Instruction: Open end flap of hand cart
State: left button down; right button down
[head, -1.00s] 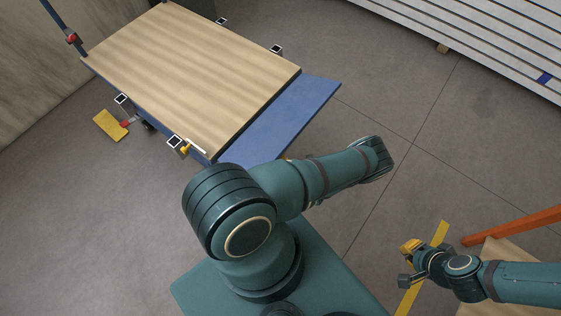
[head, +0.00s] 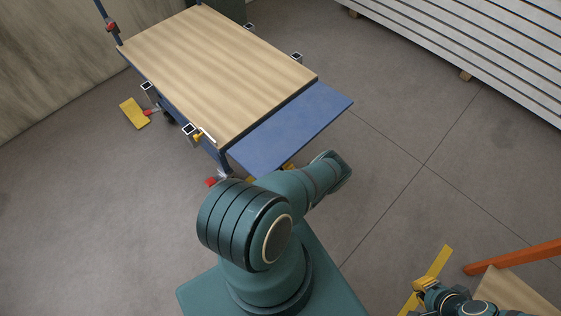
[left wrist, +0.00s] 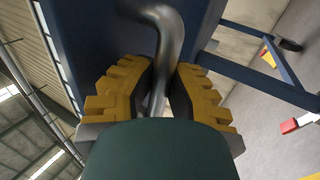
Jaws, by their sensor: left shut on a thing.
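The hand cart has a wooden deck (head: 220,70) and stands at the upper left in the head view. Its blue end flap (head: 292,128) sticks out from the deck's near right end, roughly level or slightly sloped. In the left wrist view, the yellow finger pads of my left gripper (left wrist: 160,95) are shut on a bent grey metal handle (left wrist: 165,30) beside a dark blue panel (left wrist: 100,40). In the head view my left arm hides most of that gripper by the flap's near corner. My right gripper (head: 422,296) is at the bottom right, partly cut off, fingers apart and empty.
A yellow piece (head: 134,113) and red parts show beside the cart. A slatted pale platform (head: 470,45) stands at the upper right. An orange beam (head: 515,257) and a wooden board (head: 515,292) are near my right arm. The floor right of the flap is clear.

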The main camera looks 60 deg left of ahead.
aim_at(279, 152)
pick_arm(q)
jog(key=shift+w, duration=0.15)
jog(key=c, duration=0.9)
grip_release()
jog(key=shift+r, duration=5)
jog(key=shift+d+f, duration=0.1)
